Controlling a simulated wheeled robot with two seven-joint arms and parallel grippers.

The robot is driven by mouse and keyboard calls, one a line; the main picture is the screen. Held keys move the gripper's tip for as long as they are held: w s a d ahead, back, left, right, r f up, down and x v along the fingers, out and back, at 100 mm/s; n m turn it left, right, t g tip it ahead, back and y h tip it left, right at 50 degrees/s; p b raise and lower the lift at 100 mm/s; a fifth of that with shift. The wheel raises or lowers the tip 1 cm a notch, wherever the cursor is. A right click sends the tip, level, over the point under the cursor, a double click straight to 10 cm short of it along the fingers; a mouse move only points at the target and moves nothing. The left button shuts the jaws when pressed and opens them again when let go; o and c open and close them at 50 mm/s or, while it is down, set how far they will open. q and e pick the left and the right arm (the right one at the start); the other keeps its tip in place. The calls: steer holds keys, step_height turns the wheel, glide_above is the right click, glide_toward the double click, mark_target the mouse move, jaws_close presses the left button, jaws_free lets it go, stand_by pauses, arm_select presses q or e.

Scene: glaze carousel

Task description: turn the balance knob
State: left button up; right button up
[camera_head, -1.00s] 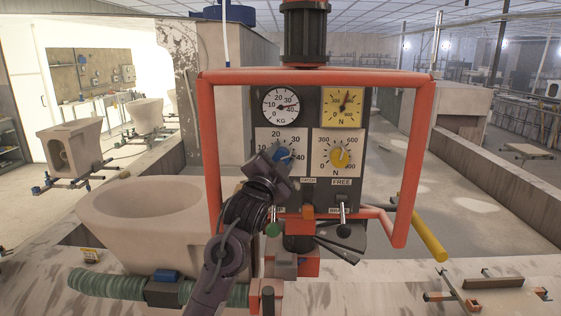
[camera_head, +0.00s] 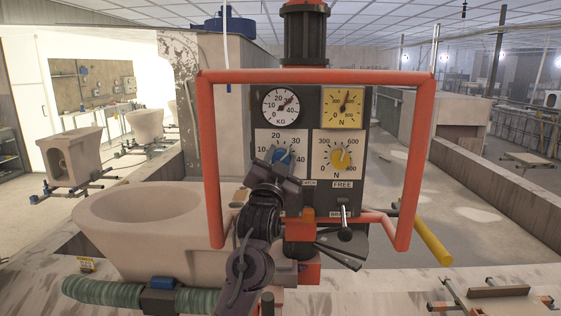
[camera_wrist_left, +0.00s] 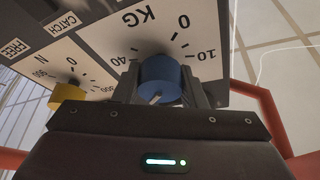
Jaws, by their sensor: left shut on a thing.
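The control panel (camera_head: 310,178) hangs inside an orange frame. A blue knob (camera_head: 283,155) sits on its lower-left white dial, marked to 40. My left gripper (camera_head: 278,163) covers part of this dial from below. In the left wrist view, the blue knob (camera_wrist_left: 160,78) stands between the two fingers of my left gripper (camera_wrist_left: 163,88), which are shut on it. The KG gauge (camera_head: 281,106) above has its needle pointing up and right, near 30. A yellow knob (camera_head: 340,158) sits on the N dial to the right. My right gripper is not in view.
The orange frame (camera_head: 210,160) surrounds the panel.

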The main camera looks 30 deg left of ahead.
arm_select(q)
steer(key=shift+f, duration=0.15)
steer(key=o, duration=1)
steer(key=shift+s+d, duration=0.1)
steer(key=shift+s, duration=0.1)
steer(key=b+v, duration=0.3)
steer(key=v, duration=0.4)
steer(key=shift+s+d, duration=0.1)
steer(key=shift+s, duration=0.1)
